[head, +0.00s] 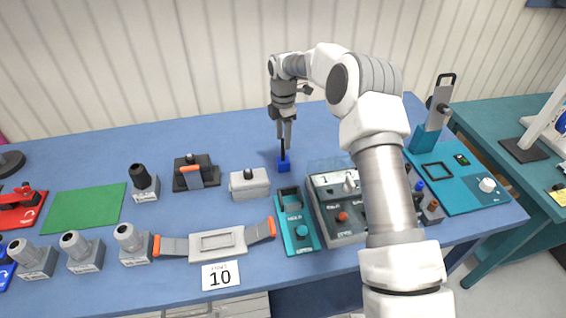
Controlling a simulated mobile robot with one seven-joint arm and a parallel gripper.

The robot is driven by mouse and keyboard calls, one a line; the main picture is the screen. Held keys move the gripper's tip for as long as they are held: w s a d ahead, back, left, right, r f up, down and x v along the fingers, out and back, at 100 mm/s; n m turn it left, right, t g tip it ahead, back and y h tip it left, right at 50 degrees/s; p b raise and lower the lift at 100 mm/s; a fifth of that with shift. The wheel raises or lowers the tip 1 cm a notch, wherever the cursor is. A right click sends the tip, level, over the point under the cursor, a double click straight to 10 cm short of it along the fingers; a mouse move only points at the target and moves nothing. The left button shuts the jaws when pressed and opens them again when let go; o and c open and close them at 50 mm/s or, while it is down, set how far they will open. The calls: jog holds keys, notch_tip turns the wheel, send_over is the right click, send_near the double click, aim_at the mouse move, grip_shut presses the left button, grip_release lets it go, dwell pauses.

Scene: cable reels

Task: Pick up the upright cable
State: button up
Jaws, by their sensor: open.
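The upright cable (282,149) is a thin dark piece standing in a small blue block (283,165) near the middle of the blue table. My gripper (285,140) points down from above, with its fingers at the cable's upper part. It is open. The fingers hide the cable's top, and I cannot tell whether they touch it.
A grey box with a black knob (249,184) stands just left and in front of the blue block. A teal HOLD box (297,226) and a grey control box (341,207) are in front. The table behind the block is clear. My arm hides part of the right side.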

aim_at(282, 160)
jog(key=shift+w+a+f+p, duration=0.1)
jog(key=shift+f+p, duration=0.3)
jog(key=shift+f, duration=1.15)
jog(key=shift+w+a+f+p, duration=0.1)
jog(key=shift+f+p, duration=0.25)
jog(key=shift+f, duration=1.2)
jog(key=shift+s, duration=0.1)
grip_shut()
jog(key=shift+r, duration=0.1)
